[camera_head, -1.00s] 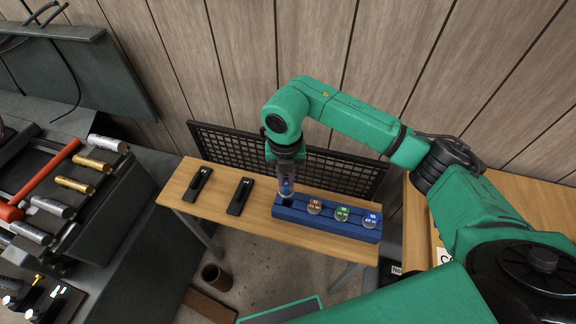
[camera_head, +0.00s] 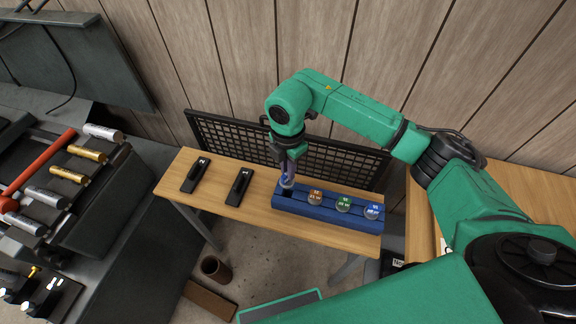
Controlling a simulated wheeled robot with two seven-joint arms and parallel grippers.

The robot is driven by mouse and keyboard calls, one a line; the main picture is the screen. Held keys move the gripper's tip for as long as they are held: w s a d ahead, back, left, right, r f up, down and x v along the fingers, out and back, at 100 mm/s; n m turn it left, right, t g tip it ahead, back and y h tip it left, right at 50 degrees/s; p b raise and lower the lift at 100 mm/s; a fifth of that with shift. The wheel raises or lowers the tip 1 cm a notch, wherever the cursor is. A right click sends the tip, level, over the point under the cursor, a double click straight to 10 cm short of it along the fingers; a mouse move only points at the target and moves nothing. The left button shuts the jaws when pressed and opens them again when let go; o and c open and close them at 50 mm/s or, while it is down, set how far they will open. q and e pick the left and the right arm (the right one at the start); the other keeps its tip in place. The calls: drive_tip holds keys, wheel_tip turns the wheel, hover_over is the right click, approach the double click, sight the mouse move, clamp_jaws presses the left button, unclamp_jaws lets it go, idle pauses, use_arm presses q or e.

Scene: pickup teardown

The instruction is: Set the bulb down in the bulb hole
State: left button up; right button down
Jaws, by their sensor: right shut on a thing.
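My right gripper (camera_head: 286,170) points down over the left end of the blue block (camera_head: 330,215) on the wooden bench. It is shut on a bulb (camera_head: 287,183), of which a pale, clear lower part shows below the fingers. The bulb is at the block's left end; whether it touches the block or sits in a hole I cannot tell. Three labelled bulbs stand in the block to the right: an orange one (camera_head: 315,197), a green one (camera_head: 343,205) and a blue one (camera_head: 372,212). My left gripper is not in view.
Two black holders (camera_head: 196,174) and (camera_head: 239,187) lie on the bench (camera_head: 215,208) to the left. A black mesh panel (camera_head: 235,137) stands behind the bench. A dark rack with a red-handled tool (camera_head: 42,163) and metal cylinders is at far left. A brown cup (camera_head: 215,268) is on the floor.

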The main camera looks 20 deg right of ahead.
sight(288, 181)
drive_tip(key=shift+f+b, duration=1.95)
drive_tip(key=shift+f, duration=1.05)
drive_tip(key=c, duration=0.8)
unclamp_jaws()
drive_tip(key=shift+r, duration=0.1)
